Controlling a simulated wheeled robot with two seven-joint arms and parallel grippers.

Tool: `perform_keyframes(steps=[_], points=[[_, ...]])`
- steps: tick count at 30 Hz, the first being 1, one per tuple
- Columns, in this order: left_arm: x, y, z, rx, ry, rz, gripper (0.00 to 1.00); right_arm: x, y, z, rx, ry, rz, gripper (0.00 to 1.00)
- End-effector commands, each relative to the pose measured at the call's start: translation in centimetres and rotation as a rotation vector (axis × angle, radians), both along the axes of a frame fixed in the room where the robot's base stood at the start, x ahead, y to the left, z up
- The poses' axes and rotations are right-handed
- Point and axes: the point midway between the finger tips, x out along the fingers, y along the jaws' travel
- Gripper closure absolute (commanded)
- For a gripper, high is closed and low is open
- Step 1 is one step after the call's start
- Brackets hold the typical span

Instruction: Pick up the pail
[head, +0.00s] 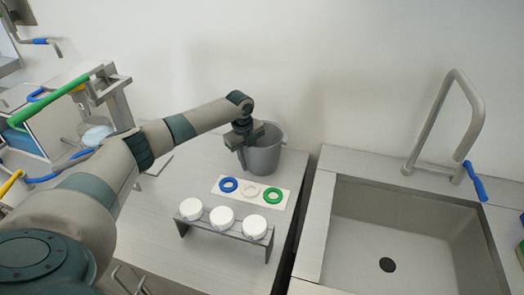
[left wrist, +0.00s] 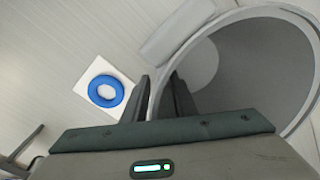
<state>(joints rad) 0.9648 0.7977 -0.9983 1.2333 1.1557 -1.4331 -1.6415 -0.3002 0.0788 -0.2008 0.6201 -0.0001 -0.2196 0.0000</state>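The grey pail (head: 265,155) is upright on the counter against the back wall, open at the top. My left gripper (head: 240,142) points down at the left side of its rim. In the left wrist view, the pail (left wrist: 255,65) fills the right side, with one finger inside and one outside its wall. The left gripper's fingers (left wrist: 161,95) are close together with the rim between them, so it looks shut on the pail wall. Whether the pail is lifted at all is hard to tell. My right gripper is out of view.
A white plate with blue, white and green rings (head: 273,196) lies just in front of the pail. A rack with white round-topped items (head: 222,216) stands nearer. A sink (head: 400,240) with a tall faucet (head: 447,120) is at right, across a dark gap.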

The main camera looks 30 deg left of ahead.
Motion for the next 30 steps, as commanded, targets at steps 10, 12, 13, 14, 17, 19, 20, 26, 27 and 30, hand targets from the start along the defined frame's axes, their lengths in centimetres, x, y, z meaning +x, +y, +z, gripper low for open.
perform_keyframes(steps=[10,12,13,14,17,19,20,26,27,30], points=[[0.0,0.0,0.1,0.000,0.000,0.000,1.00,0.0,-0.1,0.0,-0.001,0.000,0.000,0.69],[0.1,0.0,0.1,-0.001,-0.002,0.000,1.00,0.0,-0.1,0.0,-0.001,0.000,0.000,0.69],[0.1,0.0,0.1,-0.001,-0.002,0.000,1.00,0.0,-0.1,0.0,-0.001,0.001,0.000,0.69],[0.1,0.0,0.1,-0.001,-0.002,0.000,1.00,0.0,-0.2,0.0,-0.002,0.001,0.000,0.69],[0.1,0.0,0.1,-0.001,-0.002,0.000,1.00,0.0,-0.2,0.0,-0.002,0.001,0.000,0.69],[0.1,0.0,0.2,-0.001,-0.002,0.000,1.00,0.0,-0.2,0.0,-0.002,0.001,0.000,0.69],[0.1,0.0,0.2,-0.001,-0.002,0.000,1.00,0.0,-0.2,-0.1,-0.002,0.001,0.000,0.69],[0.2,0.0,1.3,-0.001,-0.005,0.000,1.00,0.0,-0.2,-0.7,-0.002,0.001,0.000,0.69],[0.2,0.0,1.7,-0.001,-0.005,0.001,1.00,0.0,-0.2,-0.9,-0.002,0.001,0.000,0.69],[0.2,0.0,3.1,0.000,-0.005,0.000,1.00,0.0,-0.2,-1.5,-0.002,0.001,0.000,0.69]])
